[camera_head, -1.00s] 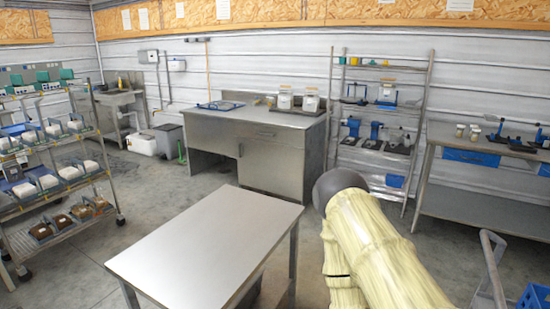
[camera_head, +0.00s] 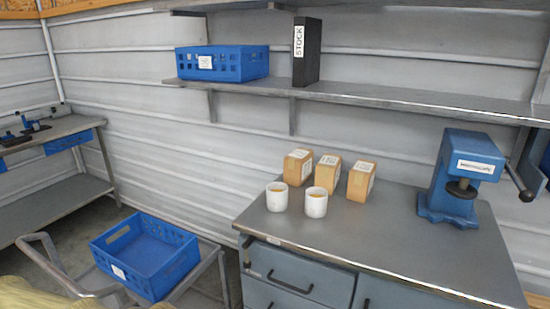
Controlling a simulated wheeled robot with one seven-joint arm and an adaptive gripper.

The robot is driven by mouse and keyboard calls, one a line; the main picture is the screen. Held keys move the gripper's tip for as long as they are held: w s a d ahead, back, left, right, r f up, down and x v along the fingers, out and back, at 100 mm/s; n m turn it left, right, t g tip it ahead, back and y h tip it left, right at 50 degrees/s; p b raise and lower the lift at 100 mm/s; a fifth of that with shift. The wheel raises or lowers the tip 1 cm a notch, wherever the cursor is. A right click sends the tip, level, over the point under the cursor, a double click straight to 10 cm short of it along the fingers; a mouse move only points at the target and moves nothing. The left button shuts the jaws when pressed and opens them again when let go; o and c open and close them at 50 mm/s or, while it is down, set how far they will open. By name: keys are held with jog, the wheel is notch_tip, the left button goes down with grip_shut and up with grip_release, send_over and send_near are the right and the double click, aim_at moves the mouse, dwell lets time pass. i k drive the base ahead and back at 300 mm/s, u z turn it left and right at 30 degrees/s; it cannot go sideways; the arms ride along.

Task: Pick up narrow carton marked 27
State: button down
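Three narrow brown cartons with white labels stand in a row on the grey bench: a left carton (camera_head: 297,168), a middle carton (camera_head: 327,174) and a right carton (camera_head: 361,182). Their label markings are too small to read, so I cannot tell which is marked 27. Two white cups stand in front of them, a left cup (camera_head: 277,197) and a right cup (camera_head: 316,202). My gripper is not in view; only a bit of my yellowish arm shows at the lower left corner.
A blue press (camera_head: 462,178) stands on the bench (camera_head: 400,232) at right. A shelf (camera_head: 380,98) above holds a blue crate (camera_head: 222,64) and a black STOCK binder (camera_head: 306,52). An empty blue crate (camera_head: 146,258) sits on a cart at lower left. The bench front is clear.

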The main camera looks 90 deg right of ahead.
aim_at(298, 166)
jog(key=z, duration=1.6)
jog(key=i, duration=1.3)
jog(key=z, duration=2.2)
jog(key=i, duration=0.5)
jog(key=u, duration=0.05)
